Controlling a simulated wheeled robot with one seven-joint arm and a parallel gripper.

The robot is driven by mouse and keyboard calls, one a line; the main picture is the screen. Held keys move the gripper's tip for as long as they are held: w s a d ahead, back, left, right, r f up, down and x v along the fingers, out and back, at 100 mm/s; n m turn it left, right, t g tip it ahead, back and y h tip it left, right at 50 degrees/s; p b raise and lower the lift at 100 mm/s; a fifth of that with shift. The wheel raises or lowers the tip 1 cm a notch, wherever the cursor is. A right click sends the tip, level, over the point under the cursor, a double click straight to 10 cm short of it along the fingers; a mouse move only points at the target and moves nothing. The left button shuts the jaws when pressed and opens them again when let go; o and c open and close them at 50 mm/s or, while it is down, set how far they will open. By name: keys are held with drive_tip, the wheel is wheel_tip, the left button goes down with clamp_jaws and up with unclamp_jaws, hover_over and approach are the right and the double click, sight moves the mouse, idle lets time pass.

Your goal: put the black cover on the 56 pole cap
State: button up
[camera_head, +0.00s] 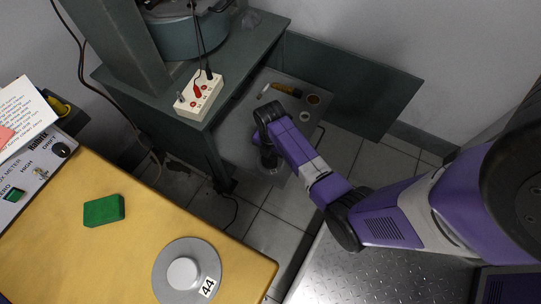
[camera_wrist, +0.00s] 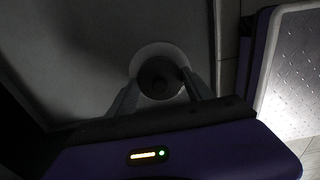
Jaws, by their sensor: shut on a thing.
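My gripper (camera_head: 268,148) is shut on a dark round thing, which seems to be the black cover (camera_wrist: 160,78), and points down over the low grey shelf. The cover sits between both fingertips in the wrist view. Under and around it shows a pale disc (camera_wrist: 150,50), partly hidden by the cover and fingers. I cannot tell whether cover and disc touch. I read no number on this disc. A grey pole cap marked 44 (camera_head: 207,262), with a white raised centre, lies on the yellow table.
On the grey shelf (camera_head: 235,150) lie an orange-handled tool (camera_head: 286,89), a small brown disc (camera_head: 314,99) and a pale ring (camera_head: 305,116). A green block (camera_head: 104,210) lies on the yellow table (camera_head: 60,255). A cream box with leads (camera_head: 200,95) stands on the bench above the shelf.

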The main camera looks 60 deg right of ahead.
drive_tip(key=shift+f, duration=0.15)
idle(0.8)
drive_tip(key=o, duration=1.4)
drive_tip(key=c, duration=0.5)
wheel_tip(320, 180, up, 5)
drive_tip(key=p, duration=0.5)
drive_tip(key=shift+f, duration=0.2)
drive_tip(key=shift+f, duration=0.1)
